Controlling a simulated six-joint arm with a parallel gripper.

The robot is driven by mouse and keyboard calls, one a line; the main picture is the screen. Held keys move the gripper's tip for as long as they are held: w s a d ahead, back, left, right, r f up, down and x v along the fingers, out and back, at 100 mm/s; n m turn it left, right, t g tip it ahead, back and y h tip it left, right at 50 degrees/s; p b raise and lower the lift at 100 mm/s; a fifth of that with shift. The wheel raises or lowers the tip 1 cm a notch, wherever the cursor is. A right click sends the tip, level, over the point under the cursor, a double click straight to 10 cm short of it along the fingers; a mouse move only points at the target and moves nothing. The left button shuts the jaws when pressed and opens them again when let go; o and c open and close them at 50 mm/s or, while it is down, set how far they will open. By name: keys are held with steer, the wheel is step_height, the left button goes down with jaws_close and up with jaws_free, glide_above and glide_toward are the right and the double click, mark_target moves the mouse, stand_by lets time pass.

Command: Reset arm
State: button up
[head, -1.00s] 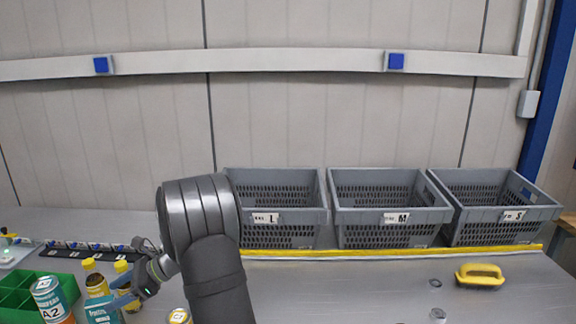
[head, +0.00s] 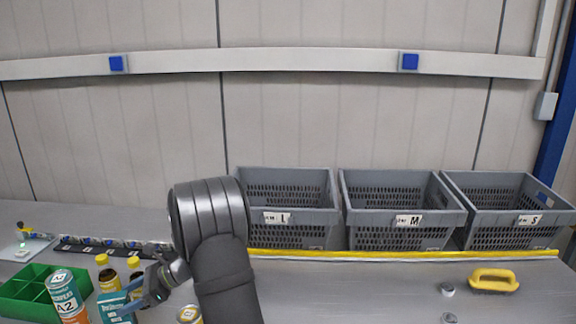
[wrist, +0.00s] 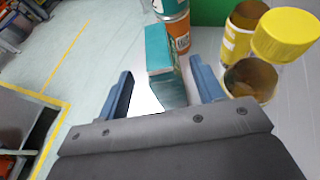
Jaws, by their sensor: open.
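My gripper (head: 140,288) is low at the left of the bench in the head view. In the wrist view its two blue fingers (wrist: 163,88) are apart. A teal box (wrist: 161,62) stands between and just past the fingertips, with a gap to the left finger. I cannot tell whether it touches the right finger. My arm bends down from the upper middle of the bench.
An A2 can (head: 62,292), yellow-capped bottles (head: 107,272) and a green divided bin (head: 22,291) crowd the gripper. Grey crates L (head: 290,218), M (head: 398,222) and S (head: 515,225) stand at the back. A yellow handle (head: 493,279) lies at right.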

steer(key=s+r+v, duration=0.1)
steer(key=v, duration=0.8)
steer(key=w+a+m+t+y, duration=0.1)
steer(key=w+a+m+t, duration=0.15)
steer(key=w, duration=0.65)
steer(key=w+a+m+t, duration=0.2)
steer(key=w+a+t, duration=0.15)
steer(key=w, duration=0.65)
steer(key=shift+g, duration=0.3)
steer(key=a+f, duration=0.2)
steer(key=a, duration=0.1)
steer(key=s+a+f, duration=0.1)
steer(key=a+f, duration=0.2)
steer(key=a, duration=0.1)
steer(key=s+a+f, duration=0.1)
steer(key=a+f, duration=0.2)
steer(key=a, duration=0.1)
steer(key=shift+s+a, duration=0.25)
steer(key=shift+f, duration=0.55)
steer(key=shift+r, duration=0.1)
